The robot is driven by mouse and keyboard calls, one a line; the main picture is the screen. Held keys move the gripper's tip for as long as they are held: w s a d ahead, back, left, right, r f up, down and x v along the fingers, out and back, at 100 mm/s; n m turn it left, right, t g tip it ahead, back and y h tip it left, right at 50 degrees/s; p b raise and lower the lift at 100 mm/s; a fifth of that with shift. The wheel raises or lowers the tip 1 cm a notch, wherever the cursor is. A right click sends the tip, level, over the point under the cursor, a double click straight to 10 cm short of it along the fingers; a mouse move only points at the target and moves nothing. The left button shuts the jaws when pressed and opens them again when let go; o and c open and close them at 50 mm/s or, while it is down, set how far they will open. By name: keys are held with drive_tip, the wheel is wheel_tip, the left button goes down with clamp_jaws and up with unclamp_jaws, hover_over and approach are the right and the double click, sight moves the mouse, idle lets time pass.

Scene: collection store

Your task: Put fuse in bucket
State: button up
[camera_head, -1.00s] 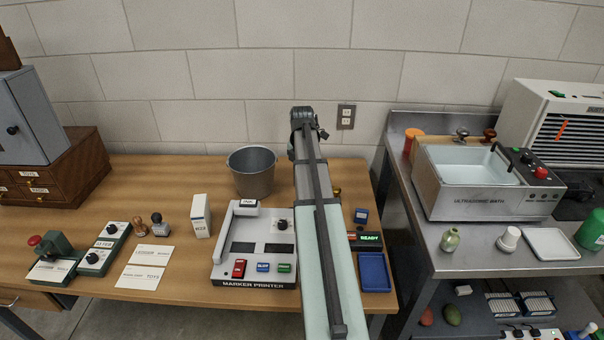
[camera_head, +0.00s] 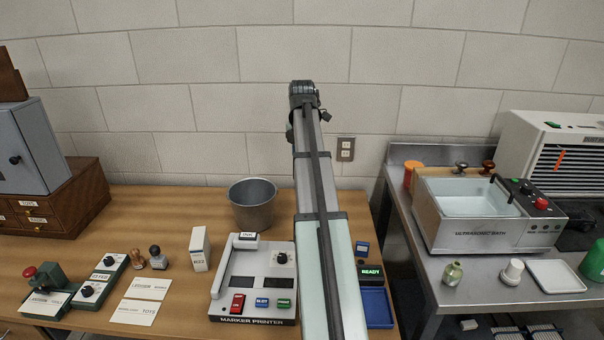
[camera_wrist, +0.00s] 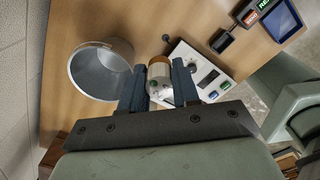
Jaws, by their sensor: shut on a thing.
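The grey metal bucket (camera_head: 253,212) stands upright on the wooden bench, left of my arm; it also shows in the wrist view (camera_wrist: 84,82), open and with nothing visible inside. My gripper (camera_wrist: 159,86) is shut on the fuse (camera_wrist: 160,72), a small cylinder with a brown band and pale parts, held between the two dark fingers. In the wrist view the fuse is beside the bucket's rim, to its right, not over its opening. In the head view the fuse and fingers are hidden by my raised arm.
The marker printer (camera_head: 254,282) sits in front of the bucket. A small white box (camera_head: 200,248) stands to its left. A blue tray (camera_head: 378,308) and the READY display (camera_head: 371,273) are right of my arm. The bench behind and left of the bucket is clear.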

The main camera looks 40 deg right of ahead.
drive_tip(key=w+a+n, duration=0.1)
drive_tip(key=w+a, duration=0.3)
drive_tip(key=w, duration=0.4)
drive_tip(key=w+a+n, duration=0.1)
drive_tip(key=w+a, duration=0.3)
drive_tip(key=w, duration=0.5)
wheel_tip(320, 180, down, 16)
drive_tip(key=shift+a+r, duration=0.2)
drive_tip(key=shift+a, duration=0.05)
drive_tip(key=o, duration=1.1)
